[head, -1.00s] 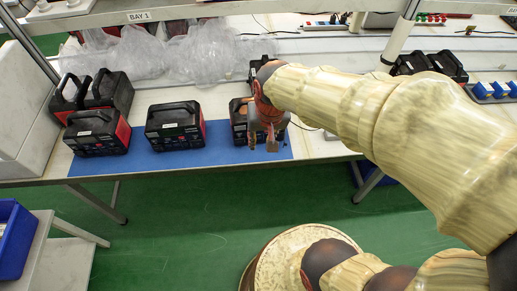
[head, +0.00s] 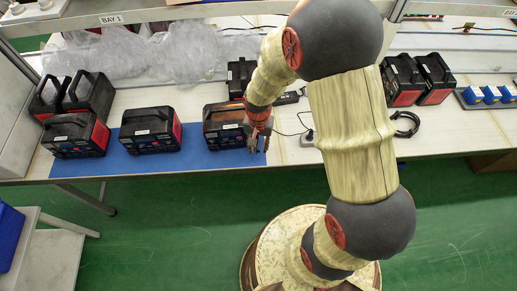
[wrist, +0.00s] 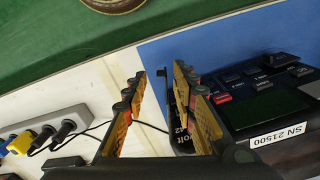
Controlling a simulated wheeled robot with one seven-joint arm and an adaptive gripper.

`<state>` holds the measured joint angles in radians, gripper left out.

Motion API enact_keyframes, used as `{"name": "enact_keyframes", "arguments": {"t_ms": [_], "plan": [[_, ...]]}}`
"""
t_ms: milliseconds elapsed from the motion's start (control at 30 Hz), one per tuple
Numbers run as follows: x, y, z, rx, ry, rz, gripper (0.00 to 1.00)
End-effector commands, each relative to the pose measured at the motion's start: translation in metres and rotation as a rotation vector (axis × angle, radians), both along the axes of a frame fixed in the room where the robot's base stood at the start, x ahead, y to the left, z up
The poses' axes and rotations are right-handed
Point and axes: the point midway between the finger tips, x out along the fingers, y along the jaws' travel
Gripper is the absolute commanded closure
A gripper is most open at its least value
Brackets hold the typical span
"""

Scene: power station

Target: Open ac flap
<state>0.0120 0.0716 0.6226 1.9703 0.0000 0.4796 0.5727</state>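A black power station with red side trim (head: 224,125) stands at the right end of the blue mat (head: 190,157) in the head view. In the wrist view its panel shows a dark screen (wrist: 268,112), several small buttons and a white label reading SN 21500 (wrist: 281,134). My gripper (head: 258,145) is at this unit's right front edge. In the wrist view the fingers of my gripper (wrist: 160,78) are apart, with mat and bench visible between them. The right finger overlaps the unit's near edge and hides part of it. I cannot make out the ac flap for certain.
Similar units stand to the left (head: 151,130), behind (head: 240,75) and to the right (head: 403,80). A grey power strip (wrist: 45,128) with plugs and black cables lies beside the mat. Clear plastic wrap (head: 130,55) lies behind.

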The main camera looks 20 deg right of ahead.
Motion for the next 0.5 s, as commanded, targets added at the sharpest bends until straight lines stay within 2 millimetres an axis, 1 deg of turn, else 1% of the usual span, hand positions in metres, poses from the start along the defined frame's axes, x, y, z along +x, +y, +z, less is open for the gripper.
{"name": "enact_keyframes", "arguments": {"t_ms": [33,200,500], "plan": [[0.0,0.0,-0.008,0.0,0.0,0.0,0.73],[0.001,0.0,-0.019,0.0,-0.001,0.0,0.73],[0.001,0.0,-0.02,0.0,-0.002,0.001,0.73]]}}
